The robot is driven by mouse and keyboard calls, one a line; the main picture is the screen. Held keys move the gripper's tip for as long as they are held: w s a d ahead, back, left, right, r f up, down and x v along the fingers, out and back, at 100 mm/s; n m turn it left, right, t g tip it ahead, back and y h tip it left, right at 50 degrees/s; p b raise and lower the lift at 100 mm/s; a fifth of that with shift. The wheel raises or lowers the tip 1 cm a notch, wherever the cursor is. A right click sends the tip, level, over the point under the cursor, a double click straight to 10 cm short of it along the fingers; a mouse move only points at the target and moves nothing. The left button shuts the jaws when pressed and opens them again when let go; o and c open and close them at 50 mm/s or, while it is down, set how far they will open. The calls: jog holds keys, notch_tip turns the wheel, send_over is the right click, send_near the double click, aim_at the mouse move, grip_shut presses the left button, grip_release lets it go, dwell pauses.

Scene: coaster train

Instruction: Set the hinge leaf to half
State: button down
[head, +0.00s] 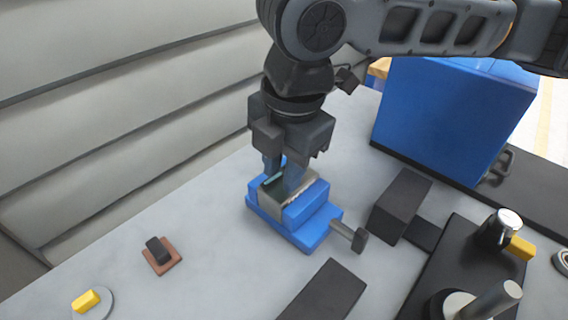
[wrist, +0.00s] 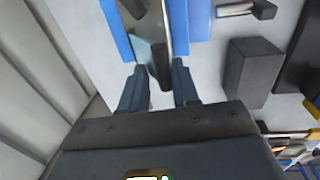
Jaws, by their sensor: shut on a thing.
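A blue vise (head: 312,228) stands on the grey bench, and it shows at the top of the wrist view (wrist: 118,28). A thin pale teal plate, which looks like the hinge leaf (head: 273,179), sits at the vise's grey jaws. In the wrist view the leaf (wrist: 142,52) carries a dark tab (wrist: 159,68) at its near end. My gripper (head: 283,178) points down over the vise, with its blue fingers (wrist: 158,72) on either side of the dark tab. It is shut on the leaf; the exact contact is partly hidden. The leaf's angle is hard to tell.
The vise handle (head: 350,236) sticks out to the right, near a dark block (head: 401,204). A brown plate with a black knob (head: 161,256) and a yellow knob on a disc (head: 90,301) lie at left. A large blue box (head: 450,115) stands behind.

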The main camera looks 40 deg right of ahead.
jog(key=shift+g+p, duration=0.4)
jog(key=shift+p, duration=0.15)
jog(key=shift+f, duration=0.1)
jog(key=c, duration=1.2)
grip_release()
jog(key=shift+f, duration=0.1)
jog(key=o, duration=0.3)
jog(key=shift+w, duration=0.1)
jog(key=shift+o, duration=0.2)
jog(key=r, duration=0.8)
jog(key=shift+s, duration=0.2)
jog(key=shift+s, duration=0.1)
